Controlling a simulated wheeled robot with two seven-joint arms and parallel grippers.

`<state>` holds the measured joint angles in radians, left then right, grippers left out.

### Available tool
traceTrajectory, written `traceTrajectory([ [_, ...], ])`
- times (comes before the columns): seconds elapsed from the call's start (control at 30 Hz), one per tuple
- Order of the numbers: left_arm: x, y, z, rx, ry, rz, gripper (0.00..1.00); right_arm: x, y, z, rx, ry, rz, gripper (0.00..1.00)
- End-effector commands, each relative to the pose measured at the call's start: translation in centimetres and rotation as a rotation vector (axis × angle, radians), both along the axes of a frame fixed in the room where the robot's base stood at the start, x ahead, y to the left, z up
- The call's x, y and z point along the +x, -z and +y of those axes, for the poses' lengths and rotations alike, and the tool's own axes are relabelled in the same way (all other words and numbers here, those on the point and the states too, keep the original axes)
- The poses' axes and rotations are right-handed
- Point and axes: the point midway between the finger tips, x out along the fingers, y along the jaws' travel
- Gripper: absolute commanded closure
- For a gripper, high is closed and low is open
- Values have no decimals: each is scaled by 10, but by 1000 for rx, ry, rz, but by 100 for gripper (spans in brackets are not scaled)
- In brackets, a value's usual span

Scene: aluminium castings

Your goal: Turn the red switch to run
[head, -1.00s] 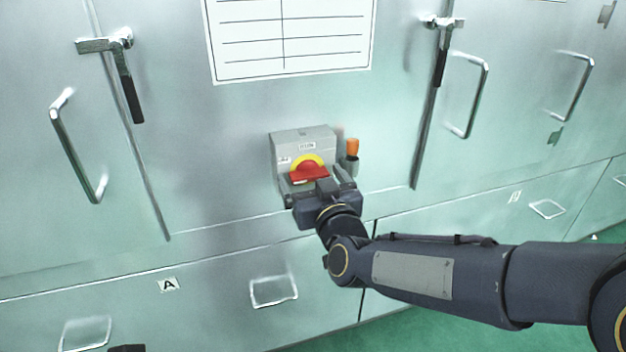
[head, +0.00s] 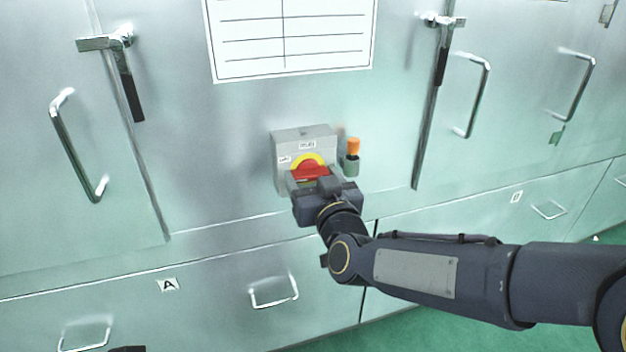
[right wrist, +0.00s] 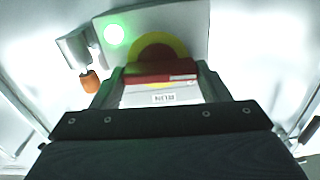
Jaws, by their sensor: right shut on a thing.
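The red switch (head: 310,172) is a bar handle on a yellow disc (head: 305,160), mounted on a grey box (head: 291,142) on the cabinet front. The bar lies roughly crosswise. My right gripper (head: 312,180) is at the switch, its fingers shut on the two ends of the red bar. In the right wrist view the red switch (right wrist: 160,72) sits between the two fingers (right wrist: 160,85), with the yellow disc (right wrist: 155,47) behind it.
An orange-topped piece (head: 353,147) in a small holder stands just right of the box. Latch levers (head: 130,85) and bar handles (head: 75,150) stick out from the cabinet doors. A green glow (right wrist: 114,34) shows in the right wrist view.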

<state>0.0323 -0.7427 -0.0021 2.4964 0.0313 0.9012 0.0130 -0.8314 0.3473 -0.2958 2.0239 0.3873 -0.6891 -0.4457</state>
Motion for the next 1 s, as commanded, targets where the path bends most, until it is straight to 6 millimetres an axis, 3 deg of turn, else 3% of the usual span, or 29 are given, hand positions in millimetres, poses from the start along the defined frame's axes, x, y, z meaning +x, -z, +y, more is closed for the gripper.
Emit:
traceTrajectory([
  [1.0,0,70,0,0,0,0,64,1,3,-4,859,0,279,54],
])
